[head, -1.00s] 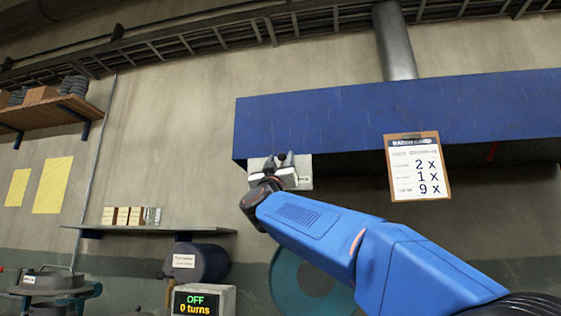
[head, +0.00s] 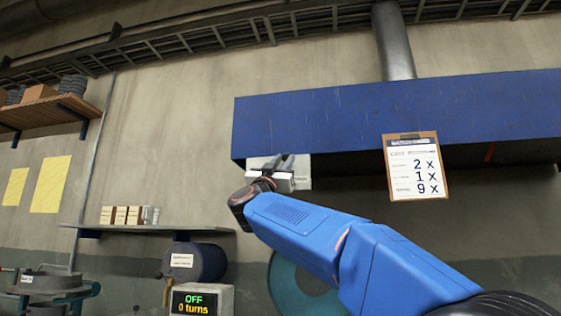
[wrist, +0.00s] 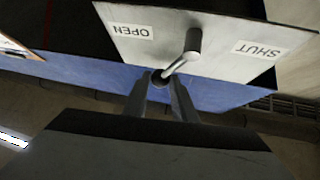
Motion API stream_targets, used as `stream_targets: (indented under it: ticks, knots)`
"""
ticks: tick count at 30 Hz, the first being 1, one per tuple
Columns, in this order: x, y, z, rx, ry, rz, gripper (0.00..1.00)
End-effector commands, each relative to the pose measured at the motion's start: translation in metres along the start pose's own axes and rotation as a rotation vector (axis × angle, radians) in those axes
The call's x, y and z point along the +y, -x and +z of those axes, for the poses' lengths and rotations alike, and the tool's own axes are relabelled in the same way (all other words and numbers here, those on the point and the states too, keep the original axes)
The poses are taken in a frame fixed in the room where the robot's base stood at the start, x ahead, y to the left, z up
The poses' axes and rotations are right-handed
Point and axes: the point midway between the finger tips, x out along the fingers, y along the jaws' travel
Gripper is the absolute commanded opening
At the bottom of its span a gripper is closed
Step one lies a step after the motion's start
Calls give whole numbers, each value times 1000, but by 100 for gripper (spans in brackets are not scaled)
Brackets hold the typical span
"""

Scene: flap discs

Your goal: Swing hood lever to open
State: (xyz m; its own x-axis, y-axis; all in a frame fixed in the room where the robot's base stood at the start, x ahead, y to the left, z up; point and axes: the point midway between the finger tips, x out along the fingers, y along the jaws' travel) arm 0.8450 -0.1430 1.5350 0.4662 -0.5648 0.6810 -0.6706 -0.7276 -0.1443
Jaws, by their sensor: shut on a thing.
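The hood lever (wrist: 178,62) is a short grey rod on a pale plate (wrist: 160,30) in the wrist view. The plate carries the words OPEN at left and SHUT at right, both upside down. The lever runs down and left from its pivot to a dark knob, its end leaning to the OPEN side of the picture. My gripper (wrist: 161,80) is shut on the lever's knob end, one finger on each side. In the head view my gripper (head: 286,163) is in front of the plate, its fingers tilted right; they hide the lever there.
The blue hood (head: 340,115) spans the wall above and right of my gripper. A clipboard (head: 415,165) hangs on its front. A shelf with small boxes (head: 150,229) is at left. A counter box (head: 200,300) reading OFF, 0 turns stands below.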

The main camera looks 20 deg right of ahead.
Motion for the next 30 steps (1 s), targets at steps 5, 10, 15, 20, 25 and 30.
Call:
stream_targets:
  ticks: [5,10,15,20,25,30]
  knots:
    - [6,2,3,-13,-83,81,0]
    - [12,3,6,-23,-145,143,0]
    - [16,4,6,-28,-184,180,0]
    - [17,5,8,-31,-199,195,0]
    - [17,5,8,-32,-201,198,0]
    - [18,5,8,-32,-201,198,0]
